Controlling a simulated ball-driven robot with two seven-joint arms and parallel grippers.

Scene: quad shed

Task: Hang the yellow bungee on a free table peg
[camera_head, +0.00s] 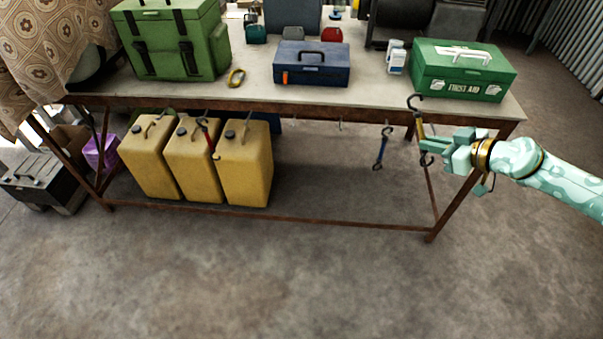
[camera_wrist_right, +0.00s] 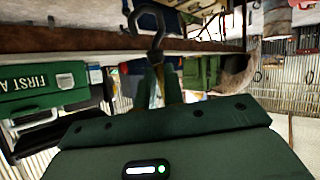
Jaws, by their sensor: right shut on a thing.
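My right gripper (camera_head: 428,146) is shut on the yellow bungee (camera_head: 420,130). The bungee is upright, with one dark hook above the fingers and another below, in front of the table's right part. In the right wrist view the upper hook of the yellow bungee (camera_wrist_right: 148,28) rises above the fingertips (camera_wrist_right: 158,88). A blue bungee (camera_head: 382,148) hangs under the table's front edge, left of the gripper. A red bungee (camera_head: 208,138) hangs farther left, before the yellow cans. A small bare peg (camera_head: 340,126) shows under the edge between them. My left gripper is not in view.
The table (camera_head: 375,102) carries a green first aid box (camera_head: 462,72), white bottles (camera_head: 396,58), a blue toolbox (camera_head: 312,65) and a green case (camera_head: 172,42). Yellow cans (camera_head: 245,165) stand below on the left. The floor in front is clear.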

